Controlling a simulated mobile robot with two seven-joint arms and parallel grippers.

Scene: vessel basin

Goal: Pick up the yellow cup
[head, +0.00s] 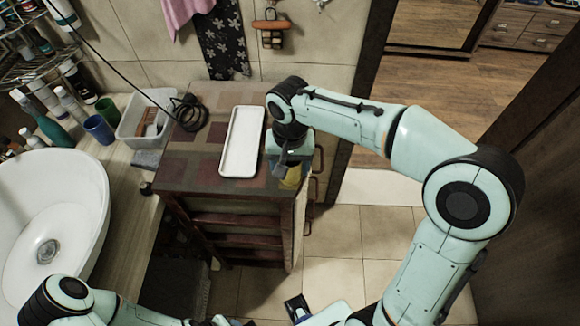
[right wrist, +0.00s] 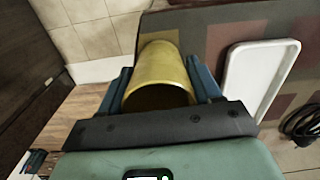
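The yellow cup (head: 292,176) is at the right front part of the cabinet's tiled top, partly hidden by my right gripper (head: 283,165). In the right wrist view the yellow cup (right wrist: 160,75) lies between the two blue fingers of my right gripper (right wrist: 160,85), its open mouth toward the camera. One finger is close along each side of the cup. I cannot tell whether they press on it. My left arm runs along the bottom edge of the head view. Only a small part near its gripper may show there, and its fingers cannot be made out.
A white rectangular tray (head: 243,141) lies left of the cup on the cabinet top (head: 190,160). A coiled black cable (head: 188,112) is further left. A clear bin (head: 146,115), a blue cup (head: 99,129) and bottles stand on the counter beside the white basin (head: 50,215).

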